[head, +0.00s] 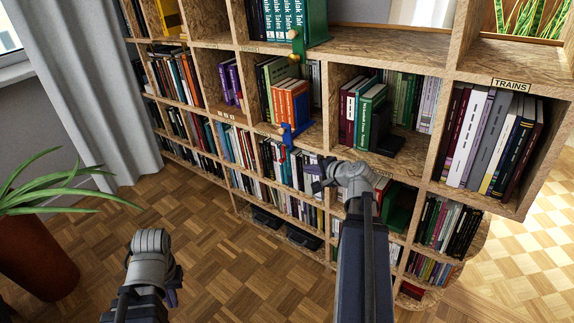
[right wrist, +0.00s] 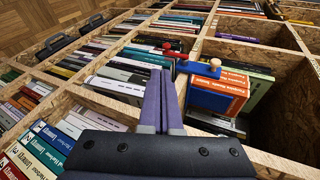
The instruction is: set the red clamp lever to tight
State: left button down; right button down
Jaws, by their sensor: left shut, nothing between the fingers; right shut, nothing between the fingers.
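A blue clamp (head: 291,133) sits on the shelf edge in front of orange books. It also shows in the right wrist view (right wrist: 197,68), with a round wooden knob (right wrist: 214,64). A small red knob (right wrist: 167,46) shows just left of it in that view, probably the red lever's end; its exact setting cannot be told. My right gripper (head: 316,175) is shut and empty, below and right of the clamp in the head view. Its purple fingers (right wrist: 159,80) point towards the red knob, apparently apart from it. My left gripper (head: 172,294) is shut and empty, low over the floor.
A green clamp (head: 297,42) with a yellowish knob is on a higher shelf edge. The bookcase (head: 395,45) has several compartments of books. A potted plant (head: 40,245) stands at the left. The parquet floor (head: 215,255) between plant and bookcase is clear.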

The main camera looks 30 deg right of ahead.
jog(key=b, duration=0.6)
send_near(284, 153)
notch_tip(284, 153, down, 6)
jog(key=w+a, duration=0.2)
jog(key=w, duration=0.1)
jog(key=shift+w+d, duration=0.1)
jog(key=shift+w, duration=0.5)
jog(key=shift+f, duration=0.1)
